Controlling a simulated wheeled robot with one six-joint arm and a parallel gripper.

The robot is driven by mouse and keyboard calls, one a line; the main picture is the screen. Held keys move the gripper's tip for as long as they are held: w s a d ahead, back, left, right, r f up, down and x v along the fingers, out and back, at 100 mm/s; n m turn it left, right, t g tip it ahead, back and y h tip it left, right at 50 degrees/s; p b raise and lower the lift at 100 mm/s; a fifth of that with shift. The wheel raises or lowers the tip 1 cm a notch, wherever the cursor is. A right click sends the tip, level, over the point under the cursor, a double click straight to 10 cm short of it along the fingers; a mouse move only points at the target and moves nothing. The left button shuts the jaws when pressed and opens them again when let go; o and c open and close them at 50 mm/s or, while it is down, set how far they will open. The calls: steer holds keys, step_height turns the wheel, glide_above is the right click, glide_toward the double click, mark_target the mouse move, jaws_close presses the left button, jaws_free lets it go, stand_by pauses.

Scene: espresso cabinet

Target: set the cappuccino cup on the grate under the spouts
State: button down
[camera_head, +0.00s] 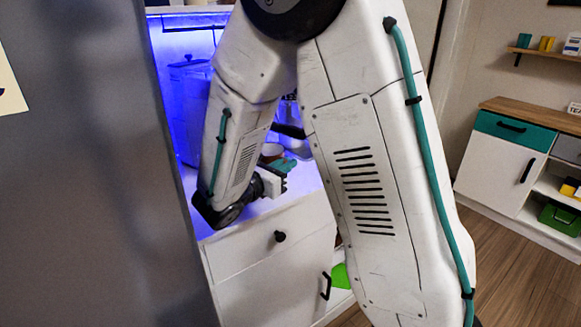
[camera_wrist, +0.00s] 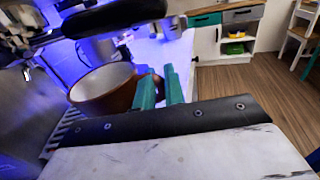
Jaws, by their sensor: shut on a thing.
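The cappuccino cup (camera_wrist: 104,92), brown outside with a pale inside, stands about upright at the left of my gripper (camera_wrist: 160,84) in the wrist view. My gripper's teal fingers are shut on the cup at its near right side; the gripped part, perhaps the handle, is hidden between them. In the head view the cup (camera_head: 271,150) shows small beyond my gripper (camera_head: 284,166). The striped grate (camera_wrist: 62,132) lies under and left of the cup in the wrist view. I cannot tell whether the cup touches it. The spouts are not clearly visible.
A black handle (camera_wrist: 115,16) juts out above the cup in the wrist view, close to its rim. A metal pitcher (camera_wrist: 97,50) stands behind the cup. The blue-lit white counter (camera_head: 308,181) has free room at right. My arm hides much of the machine.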

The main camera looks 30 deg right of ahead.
steer(key=shift+w+a+f, duration=0.1)
steer(key=shift+w+a, duration=0.15)
steer(key=shift+w, duration=1.4)
steer(key=shift+w+a+f, duration=0.1)
steer(key=shift+w+a, duration=0.1)
steer(key=shift+w, duration=1.5)
steer(key=shift+w+a, duration=0.25)
steer(key=shift+w, duration=1.4)
steer(key=shift+f, duration=0.2)
steer(key=c, duration=1.4)
jaws_free()
steer(key=shift+s+a, duration=0.1)
steer(key=shift+a, duration=0.05)
